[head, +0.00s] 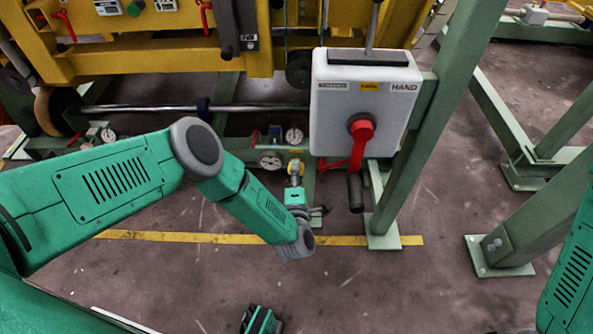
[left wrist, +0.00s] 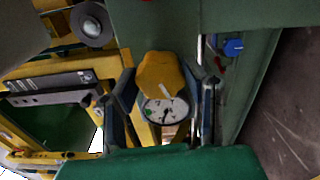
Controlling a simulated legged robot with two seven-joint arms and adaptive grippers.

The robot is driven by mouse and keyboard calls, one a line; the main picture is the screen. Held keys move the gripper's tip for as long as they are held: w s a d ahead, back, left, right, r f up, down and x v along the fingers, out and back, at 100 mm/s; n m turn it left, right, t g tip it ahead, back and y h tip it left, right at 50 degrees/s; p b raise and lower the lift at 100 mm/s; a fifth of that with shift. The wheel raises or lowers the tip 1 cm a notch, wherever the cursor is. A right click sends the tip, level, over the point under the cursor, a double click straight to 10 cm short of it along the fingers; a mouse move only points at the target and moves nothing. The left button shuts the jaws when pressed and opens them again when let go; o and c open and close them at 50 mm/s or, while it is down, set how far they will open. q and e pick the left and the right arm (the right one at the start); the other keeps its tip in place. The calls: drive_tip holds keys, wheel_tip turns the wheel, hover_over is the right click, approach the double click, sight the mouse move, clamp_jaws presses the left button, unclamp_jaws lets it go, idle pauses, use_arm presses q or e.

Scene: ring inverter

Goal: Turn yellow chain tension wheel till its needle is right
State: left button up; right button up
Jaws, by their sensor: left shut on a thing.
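The yellow chain tension wheel (head: 296,167) sits low on the green frame, left of the grey control box. In the left wrist view the yellow wheel (left wrist: 160,72) is lobed and lies between my two fingers. My left gripper (left wrist: 163,82) is shut on it; in the head view the gripper (head: 296,186) is partly hidden by its own wrist. A round white gauge (left wrist: 166,109) shows just beside the wheel, with a green patch at its left; the needle is too small to read surely.
The grey box (head: 345,95) with a red rotary handle (head: 361,130) stands close right of the wheel. A green post (head: 437,130) rises beside it. Yellow machinery (head: 160,55) is behind. The floor in front is mostly clear, with a yellow line (head: 170,236).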

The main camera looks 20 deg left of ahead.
use_arm(q)
drive_tip(key=shift+s+f+m+b, duration=0.15)
drive_tip(key=shift+m+b, duration=0.1)
drive_tip(key=shift+m, duration=5.05)
drive_tip(key=shift+s+f+m+b, duration=0.1)
drive_tip(key=shift+m+b, duration=0.15)
drive_tip(key=shift+m, duration=5.05)
drive_tip(key=shift+s+f+m+b, duration=0.15)
drive_tip(key=shift+m+b, duration=0.1)
drive_tip(key=shift+m, duration=5.05)
drive_tip(key=shift+w, duration=0.1)
drive_tip(key=o, duration=1.1)
drive_tip(key=shift+w+r, duration=0.15)
